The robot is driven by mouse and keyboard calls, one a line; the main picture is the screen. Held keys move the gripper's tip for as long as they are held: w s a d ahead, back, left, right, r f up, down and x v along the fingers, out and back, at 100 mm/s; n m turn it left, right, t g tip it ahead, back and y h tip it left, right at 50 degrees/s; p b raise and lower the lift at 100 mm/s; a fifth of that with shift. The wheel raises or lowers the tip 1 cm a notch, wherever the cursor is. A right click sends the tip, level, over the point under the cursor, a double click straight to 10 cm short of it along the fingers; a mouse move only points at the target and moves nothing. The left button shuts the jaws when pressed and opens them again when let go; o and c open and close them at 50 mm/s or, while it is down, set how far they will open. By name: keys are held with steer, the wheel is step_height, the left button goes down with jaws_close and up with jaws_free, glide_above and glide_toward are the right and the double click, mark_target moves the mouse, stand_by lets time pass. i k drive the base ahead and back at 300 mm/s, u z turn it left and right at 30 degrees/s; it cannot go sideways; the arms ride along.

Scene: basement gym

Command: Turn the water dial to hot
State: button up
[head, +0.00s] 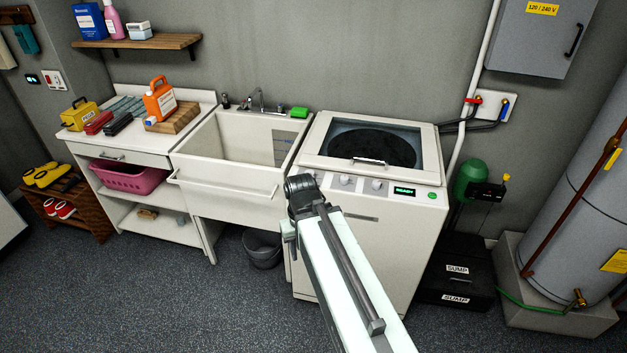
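The white top-load washer (378,240) stands right of the sink, with its glass-topped lid closed. Its sloping front panel carries round dials, one left of centre (346,180) and one further right (377,185). Their labels and pointer settings are too small to read, so I cannot tell which is the water dial. A green-lit display (405,190) reads READY. My arm reaches up from the lower right, and my gripper (299,184) is at the panel's left end, covering part of it. Its fingers are not distinct, and I cannot tell whether it touches anything.
A white utility sink (225,185) adjoins the washer on the left, with a grey bucket (262,249) below. A counter with an orange jug (160,100) is further left. Black sump boxes (455,275) and a grey tank (575,200) stand right. The front floor is clear.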

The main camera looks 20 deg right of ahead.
mark_target(344, 179)
steer(key=u, duration=1.2)
steer(key=i, duration=1.7)
steer(key=z, duration=0.7)
